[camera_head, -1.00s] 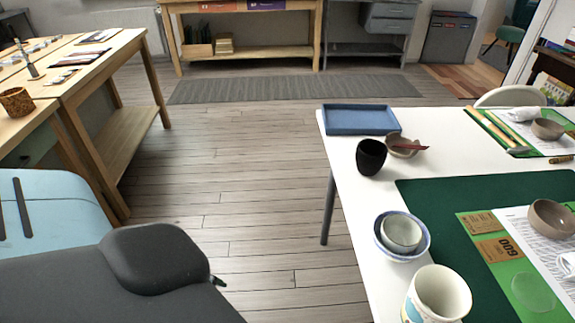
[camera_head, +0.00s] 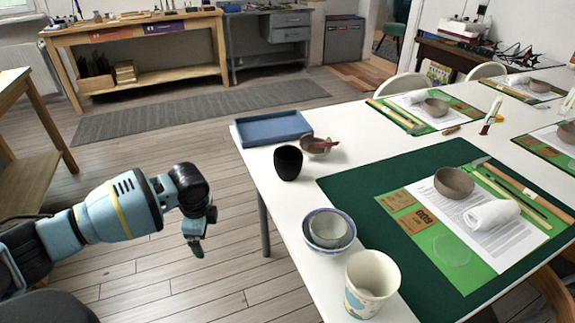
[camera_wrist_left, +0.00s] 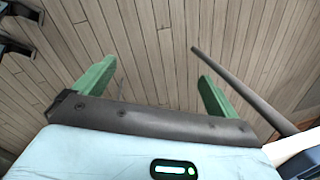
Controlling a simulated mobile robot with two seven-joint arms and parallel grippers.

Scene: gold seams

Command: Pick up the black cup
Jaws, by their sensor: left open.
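The black cup (camera_head: 288,163) stands upright near the left edge of the white table (camera_head: 290,213), in the head view. My left gripper (camera_head: 197,248) hangs over the floor, left of the table and apart from the cup. In the left wrist view its two green fingers (camera_wrist_left: 152,84) are spread wide with nothing between them. The cup does not show in the left wrist view. My right gripper is not in view.
A blue tray (camera_head: 272,129) and a brown bowl with a red stick (camera_head: 316,146) sit behind the cup. Stacked bowls (camera_head: 328,230) and a white patterned cup (camera_head: 371,284) stand nearer. A green mat (camera_head: 345,188) lies to the right. A table leg (camera_wrist_left: 240,88) shows in the wrist view.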

